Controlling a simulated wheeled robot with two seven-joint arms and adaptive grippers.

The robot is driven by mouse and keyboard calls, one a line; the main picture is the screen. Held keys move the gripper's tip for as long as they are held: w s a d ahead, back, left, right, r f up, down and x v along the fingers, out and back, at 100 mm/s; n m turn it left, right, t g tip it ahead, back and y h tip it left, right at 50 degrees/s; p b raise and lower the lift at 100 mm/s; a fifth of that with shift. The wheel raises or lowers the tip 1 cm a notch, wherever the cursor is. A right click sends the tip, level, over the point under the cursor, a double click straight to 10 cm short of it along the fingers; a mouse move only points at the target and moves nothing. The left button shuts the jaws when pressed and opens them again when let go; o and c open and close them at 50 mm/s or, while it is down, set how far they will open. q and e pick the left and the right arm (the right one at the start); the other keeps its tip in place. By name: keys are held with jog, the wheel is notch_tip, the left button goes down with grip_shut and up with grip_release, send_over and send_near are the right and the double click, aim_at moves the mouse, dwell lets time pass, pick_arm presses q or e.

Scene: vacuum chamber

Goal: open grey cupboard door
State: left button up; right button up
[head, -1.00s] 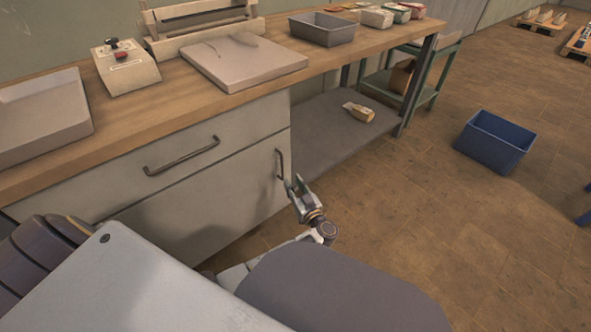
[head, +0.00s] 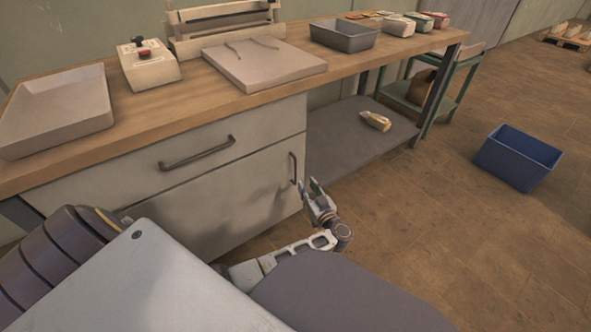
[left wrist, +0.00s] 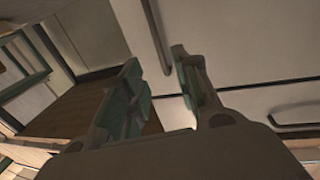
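The grey cupboard door (head: 235,205) is shut, below a drawer (head: 150,160) in the grey cabinet. Its dark vertical handle (head: 293,168) is near the door's right edge. My left gripper (head: 310,187) is open and empty, just below and right of the handle in the head view. In the left wrist view the handle (left wrist: 156,35) runs down toward the space between the open fingers (left wrist: 160,85); I cannot tell whether they touch it. My right gripper is not in view.
The wooden worktop (head: 190,105) above carries a pale tray (head: 55,110), a switch box (head: 148,68), a flat board (head: 264,65) and a grey bin (head: 343,36). A low shelf (head: 345,140) lies right of the cabinet. A blue crate (head: 518,157) stands on open floor.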

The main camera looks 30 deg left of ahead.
aim_at(295, 168)
pick_arm(q)
jog(key=b+x, duration=0.4)
jog(key=x, duration=0.7)
jog(key=shift+w+a, duration=0.25)
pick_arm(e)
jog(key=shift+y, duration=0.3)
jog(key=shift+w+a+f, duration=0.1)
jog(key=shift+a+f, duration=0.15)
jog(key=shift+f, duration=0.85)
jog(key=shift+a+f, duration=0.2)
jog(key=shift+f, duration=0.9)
pick_arm(q)
grip_shut()
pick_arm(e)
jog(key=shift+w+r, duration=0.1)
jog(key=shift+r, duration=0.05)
